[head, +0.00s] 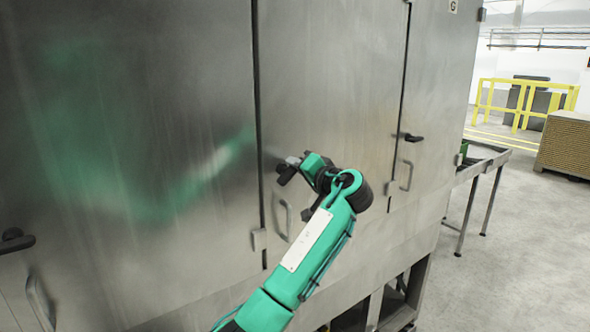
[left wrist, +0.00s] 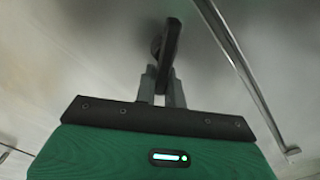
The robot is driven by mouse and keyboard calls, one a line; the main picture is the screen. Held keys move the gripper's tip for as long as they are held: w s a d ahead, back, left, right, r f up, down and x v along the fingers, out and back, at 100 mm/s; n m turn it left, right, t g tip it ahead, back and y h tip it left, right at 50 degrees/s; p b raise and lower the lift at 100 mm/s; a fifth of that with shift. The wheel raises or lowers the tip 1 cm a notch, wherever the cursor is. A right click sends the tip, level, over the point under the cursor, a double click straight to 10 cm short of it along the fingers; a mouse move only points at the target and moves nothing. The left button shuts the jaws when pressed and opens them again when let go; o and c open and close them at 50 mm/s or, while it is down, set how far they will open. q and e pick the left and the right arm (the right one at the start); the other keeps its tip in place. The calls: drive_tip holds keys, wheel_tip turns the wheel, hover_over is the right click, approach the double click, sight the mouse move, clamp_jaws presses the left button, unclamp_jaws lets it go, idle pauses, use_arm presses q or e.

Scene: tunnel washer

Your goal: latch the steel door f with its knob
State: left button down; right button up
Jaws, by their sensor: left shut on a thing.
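The steel door f (head: 330,70) is the middle panel of the washer's front and looks about flush with its neighbours; a dark seam runs down its left edge. Its black knob (head: 284,177) sits near that edge. It also shows in the left wrist view (left wrist: 170,42), its grip standing between the fingers. My left gripper (head: 293,163) is shut on the knob; its grey fingers (left wrist: 161,84) show in the left wrist view. Whether the latch is engaged cannot be told. My right gripper is not in view.
A bar handle (head: 287,220) is below the knob, close to my left wrist; a bar handle also shows in the left wrist view (left wrist: 240,70). Neighbouring doors have black knobs (head: 411,137) (head: 15,241). A metal table (head: 484,165) stands right; grey floor beyond is open.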

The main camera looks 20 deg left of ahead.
use_arm(q)
drive_tip(key=m, duration=0.3)
drive_tip(key=shift+w+d+f+m, duration=0.15)
drive_tip(key=shift+f+m, duration=0.2)
drive_tip(key=shift+m, duration=0.05)
drive_tip(key=m, duration=0.3)
drive_tip(key=shift+f+m, duration=0.3)
drive_tip(key=shift+f, duration=0.2)
drive_tip(key=c, duration=1.5)
unclamp_jaws()
drive_tip(key=shift+w+d, duration=0.1)
